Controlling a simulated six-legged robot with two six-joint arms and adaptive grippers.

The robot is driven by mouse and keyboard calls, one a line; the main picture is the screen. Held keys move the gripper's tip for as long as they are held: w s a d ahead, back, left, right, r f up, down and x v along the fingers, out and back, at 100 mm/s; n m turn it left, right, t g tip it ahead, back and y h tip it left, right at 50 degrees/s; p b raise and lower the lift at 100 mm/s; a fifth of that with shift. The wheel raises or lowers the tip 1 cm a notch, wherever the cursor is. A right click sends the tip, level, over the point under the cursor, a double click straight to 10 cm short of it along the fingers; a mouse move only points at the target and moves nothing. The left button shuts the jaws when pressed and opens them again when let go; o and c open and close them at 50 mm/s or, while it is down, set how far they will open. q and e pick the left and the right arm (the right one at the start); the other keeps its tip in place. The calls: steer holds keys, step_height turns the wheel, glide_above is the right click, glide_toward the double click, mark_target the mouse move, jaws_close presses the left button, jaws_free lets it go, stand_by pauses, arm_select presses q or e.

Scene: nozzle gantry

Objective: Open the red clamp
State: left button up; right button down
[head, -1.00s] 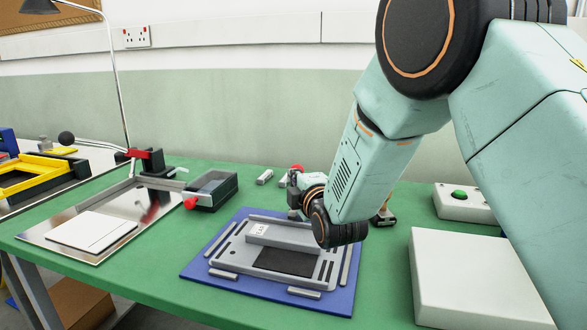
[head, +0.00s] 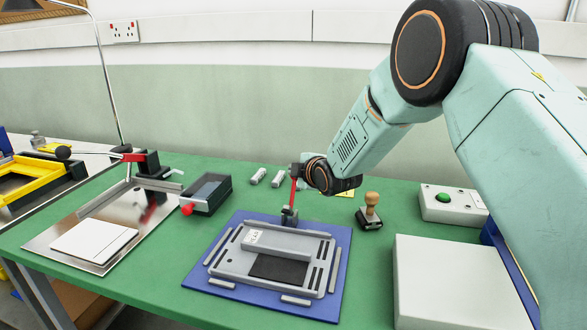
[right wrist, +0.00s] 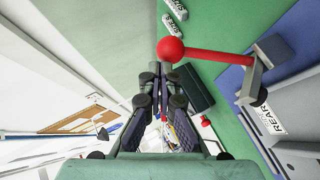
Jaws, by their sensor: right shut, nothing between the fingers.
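The red clamp (head: 293,192) stands at the back edge of the blue fixture plate, its red handle upright in the head view. Its grey base (head: 289,215) sits behind the grey frame. In the right wrist view the red handle (right wrist: 215,55) ends in a red ball (right wrist: 170,49). My right gripper (head: 296,169) is at the top of the handle and hides the ball in the head view. In the right wrist view its shut fingers (right wrist: 160,72) are empty, their tips beside the ball; I cannot tell whether they touch. My left gripper is not in view.
The blue plate (head: 320,308) holds a grey frame (head: 230,262) with a black insert. A black box with a red knob (head: 187,209) is left, a stamp (head: 370,213) right. A white block (head: 445,280) and a green-button box (head: 450,203) lie further right.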

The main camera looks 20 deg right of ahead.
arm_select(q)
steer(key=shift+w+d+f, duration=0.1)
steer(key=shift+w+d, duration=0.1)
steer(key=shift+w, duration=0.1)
arm_select(e)
steer(key=shift+w+d+f, duration=0.25)
steer(key=shift+w+d, duration=0.25)
steer(key=shift+w, duration=0.25)
steer(key=shift+s+a+r+p, duration=0.15)
steer(key=shift+a+r+p, duration=0.2)
steer(key=shift+r+p, duration=0.25)
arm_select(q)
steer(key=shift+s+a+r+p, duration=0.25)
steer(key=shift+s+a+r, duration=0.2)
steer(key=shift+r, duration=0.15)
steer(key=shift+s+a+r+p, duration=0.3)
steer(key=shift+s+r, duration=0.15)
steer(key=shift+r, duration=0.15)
arm_select(e)
steer(key=s+r, duration=0.8)
steer(key=shift+s+d, duration=0.15)
steer(key=shift+s, duration=0.25)
steer(key=shift+s+r, duration=0.1)
